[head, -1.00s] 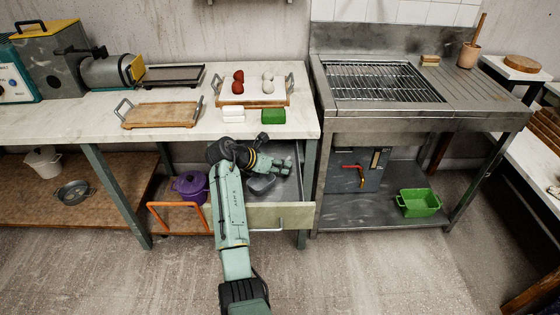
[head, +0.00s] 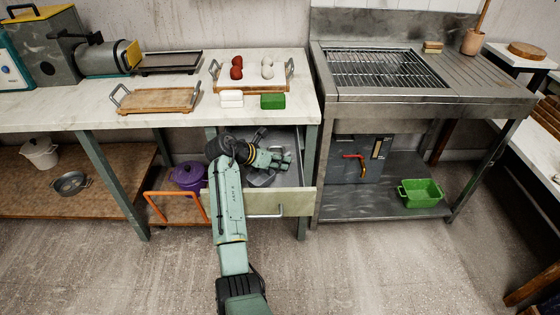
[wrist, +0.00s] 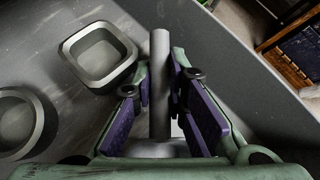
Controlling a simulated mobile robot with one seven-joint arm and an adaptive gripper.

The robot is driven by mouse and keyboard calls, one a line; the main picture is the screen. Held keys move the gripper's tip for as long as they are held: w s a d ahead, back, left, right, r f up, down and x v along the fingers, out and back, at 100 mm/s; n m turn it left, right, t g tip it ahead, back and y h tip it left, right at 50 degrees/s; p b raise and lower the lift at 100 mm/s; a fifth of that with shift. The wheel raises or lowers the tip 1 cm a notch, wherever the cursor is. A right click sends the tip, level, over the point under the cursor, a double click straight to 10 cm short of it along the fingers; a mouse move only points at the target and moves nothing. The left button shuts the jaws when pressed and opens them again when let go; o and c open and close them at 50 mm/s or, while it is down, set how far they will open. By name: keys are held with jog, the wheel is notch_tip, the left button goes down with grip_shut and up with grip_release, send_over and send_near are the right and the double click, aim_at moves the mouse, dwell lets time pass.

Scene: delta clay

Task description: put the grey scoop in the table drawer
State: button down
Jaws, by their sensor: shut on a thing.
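The table drawer (head: 292,203) is pulled open under the right end of the table. My gripper (head: 286,162) is over or inside the drawer. In the wrist view my gripper (wrist: 160,78) has its purple-padded fingers on either side of the straight grey handle of the grey scoop (wrist: 160,55), shut on it. The scoop's bowl end is mostly hidden by the gripper. A grey square dish (wrist: 98,53) and a round grey dish (wrist: 18,115) lie on the drawer floor beside the handle. I cannot tell whether the scoop touches the drawer floor.
The drawer wall (wrist: 235,75) runs close on the right of my fingers. Above is the tabletop (head: 190,120) with trays and blocks. An orange frame (head: 178,194) and purple pot (head: 188,176) stand left of the drawer; a steel counter (head: 420,105) stands right.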

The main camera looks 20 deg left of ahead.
jog(key=shift+f, duration=0.5)
jog(key=c, duration=1.5)
grip_release()
jog(key=v, duration=1.2)
